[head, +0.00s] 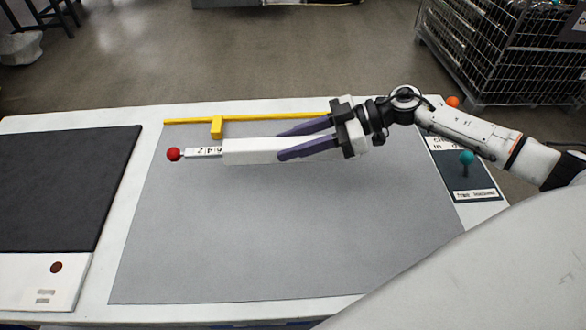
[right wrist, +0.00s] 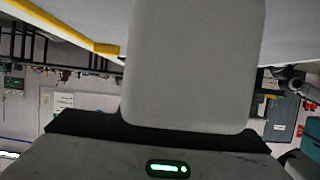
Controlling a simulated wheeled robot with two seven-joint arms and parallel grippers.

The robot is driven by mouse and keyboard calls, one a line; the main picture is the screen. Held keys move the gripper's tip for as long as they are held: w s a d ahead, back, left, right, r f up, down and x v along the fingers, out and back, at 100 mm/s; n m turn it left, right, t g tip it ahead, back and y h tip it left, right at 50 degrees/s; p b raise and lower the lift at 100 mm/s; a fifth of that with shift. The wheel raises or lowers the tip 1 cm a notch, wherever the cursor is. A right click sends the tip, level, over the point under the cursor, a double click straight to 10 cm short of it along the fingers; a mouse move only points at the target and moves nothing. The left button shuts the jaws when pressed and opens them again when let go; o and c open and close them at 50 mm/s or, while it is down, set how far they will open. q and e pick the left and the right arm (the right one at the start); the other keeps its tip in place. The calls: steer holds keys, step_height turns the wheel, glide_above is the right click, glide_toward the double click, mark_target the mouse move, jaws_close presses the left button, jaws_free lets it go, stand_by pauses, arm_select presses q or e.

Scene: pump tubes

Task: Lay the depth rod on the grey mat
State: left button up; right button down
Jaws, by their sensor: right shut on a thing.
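The depth rod, which I take to be the white bar (head: 248,151) with a numbered strip and a red ball (head: 173,154) at its left end, lies sideways in the head view. My right gripper (head: 279,144) has its purple fingers on either side of the white bar and is shut on it. The bar looks about level, over the back part of the grey mat (head: 280,230). I cannot tell whether it touches the mat. A pale slab fills the middle of the right wrist view and hides the fingers there. My left gripper is not in view.
A yellow strip (head: 270,117) with a yellow block (head: 217,127) runs along the mat's back edge. A black panel (head: 65,180) lies at the left. A dark labelled panel (head: 475,197) with a teal ball (head: 466,157) stands right. The mat's front is bare.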

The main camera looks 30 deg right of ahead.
mark_target(292, 171)
steer(key=shift+f+b, duration=0.4)
steer(key=shift+f, duration=1.9)
steer(key=shift+f, duration=0.1)
steer(key=c, duration=1.3)
jaws_free()
steer(key=shift+f, duration=0.1)
steer(key=v, duration=1.2)
